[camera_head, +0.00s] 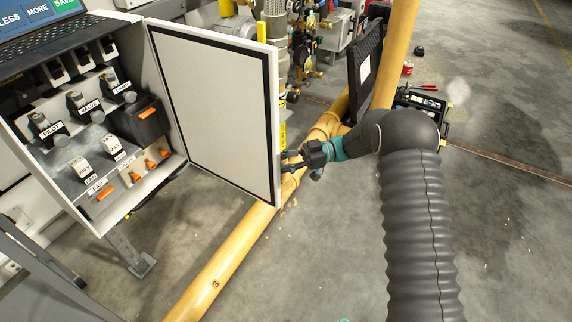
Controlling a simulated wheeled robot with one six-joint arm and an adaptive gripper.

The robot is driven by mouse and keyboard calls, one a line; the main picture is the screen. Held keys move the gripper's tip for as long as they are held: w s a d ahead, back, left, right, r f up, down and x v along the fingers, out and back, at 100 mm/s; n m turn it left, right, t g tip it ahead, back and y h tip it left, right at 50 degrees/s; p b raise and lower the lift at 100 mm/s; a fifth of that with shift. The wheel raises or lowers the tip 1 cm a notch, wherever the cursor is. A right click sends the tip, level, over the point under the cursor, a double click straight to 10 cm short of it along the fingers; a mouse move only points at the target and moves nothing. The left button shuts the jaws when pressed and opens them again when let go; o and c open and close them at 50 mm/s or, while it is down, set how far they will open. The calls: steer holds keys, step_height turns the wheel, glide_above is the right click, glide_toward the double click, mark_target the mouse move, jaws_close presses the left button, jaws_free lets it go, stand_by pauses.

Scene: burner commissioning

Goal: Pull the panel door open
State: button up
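The panel door (215,105) is white with a black seal around its inner face. It stands swung wide open from the grey panel box (97,215), hinged at the box's right edge. Inside the box are labelled switches and breakers (85,105). My gripper (288,160) is at the door's free right edge, on its outer side. The fingertips are small and partly hidden behind the door edge, so I cannot tell whether they hold a handle or the door. No handle shows in this view.
A yellow pipe (235,250) runs along the floor below the door, and another yellow pipe (397,50) rises behind my arm. A laptop (45,25) sits on top of the box. An open black toolbox (425,105) lies at the right. The right floor is mostly clear.

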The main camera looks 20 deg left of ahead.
steer(key=v, duration=1.1)
steer(key=shift+w+d, duration=0.15)
steer(key=shift+d, duration=0.15)
